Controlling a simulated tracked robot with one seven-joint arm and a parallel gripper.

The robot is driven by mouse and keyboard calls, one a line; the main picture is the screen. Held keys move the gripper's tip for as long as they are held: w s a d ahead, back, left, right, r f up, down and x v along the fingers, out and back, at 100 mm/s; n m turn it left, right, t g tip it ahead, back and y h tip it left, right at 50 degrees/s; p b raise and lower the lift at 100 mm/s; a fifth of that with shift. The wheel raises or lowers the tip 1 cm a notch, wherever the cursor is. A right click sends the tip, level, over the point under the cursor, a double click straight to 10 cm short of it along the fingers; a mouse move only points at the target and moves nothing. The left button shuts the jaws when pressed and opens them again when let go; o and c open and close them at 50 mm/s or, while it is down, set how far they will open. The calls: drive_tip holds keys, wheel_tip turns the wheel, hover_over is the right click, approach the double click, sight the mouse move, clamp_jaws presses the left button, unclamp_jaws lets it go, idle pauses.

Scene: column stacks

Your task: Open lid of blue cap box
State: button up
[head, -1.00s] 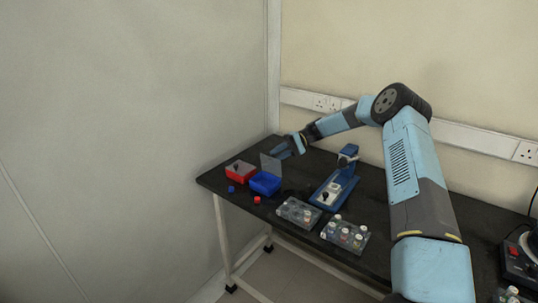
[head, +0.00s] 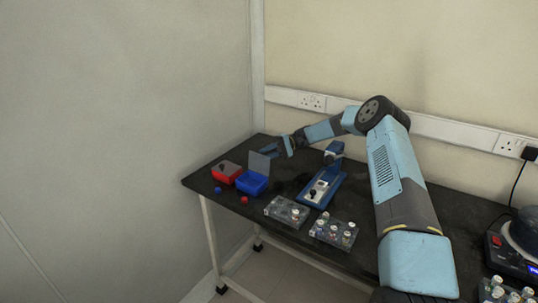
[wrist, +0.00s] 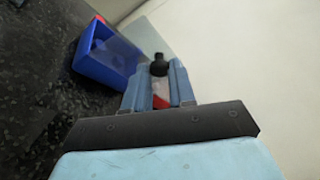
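The blue box (head: 252,185) stands near the left end of the dark table. Its grey see-through lid (head: 260,163) stands upright at the back of the box, so the box is open. In the wrist view the open blue box (wrist: 107,58) is at upper left, with the clear lid (wrist: 150,37) beside it and the lid's black knob (wrist: 159,66) in front of my fingertips. My gripper (head: 270,151) is just right of the raised lid. In the wrist view my gripper's fingers (wrist: 159,78) are apart, with a gap between them; contact with the knob is unclear.
A red box (head: 226,174) with its lid down stands left of the blue one. A blue cap (head: 217,190) and a red cap (head: 244,200) lie in front. A blue device (head: 322,187) and clear vial racks (head: 287,212) (head: 334,234) stand to the right.

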drive_tip(key=o, duration=0.5)
drive_tip(key=shift+s+f, duration=0.1)
drive_tip(key=shift+c, duration=0.2)
drive_tip(key=f+v, duration=0.1)
drive_tip(key=v, duration=1.1)
drive_tip(key=shift+r, duration=0.35)
